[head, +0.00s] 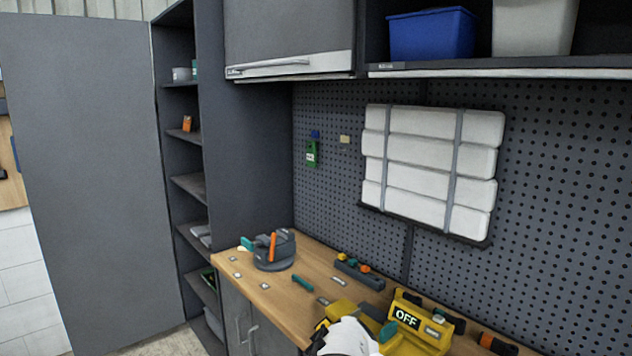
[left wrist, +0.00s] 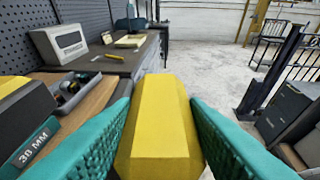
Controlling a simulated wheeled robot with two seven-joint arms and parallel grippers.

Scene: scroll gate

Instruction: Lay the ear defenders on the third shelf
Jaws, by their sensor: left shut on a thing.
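In the left wrist view my left gripper (left wrist: 158,125) has its teal fingers shut on a yellow, faceted block-like piece, which I take for the ear defenders (left wrist: 160,110); only this part of them shows. In the head view the white body of my left gripper (head: 348,336) is at the bottom, over the bench, with yellow and black parts around it. The tall open cabinet at the left has several shelves. The third shelf from the top (head: 190,186) looks empty in its visible part. My right gripper is not in view.
The grey cabinet door (head: 90,180) stands open at the left. On the wooden bench (head: 310,268) are a grey round holder (head: 273,252) with tools and a yellow box marked OFF (head: 410,322). An orange item (head: 187,123) stands on the second shelf.

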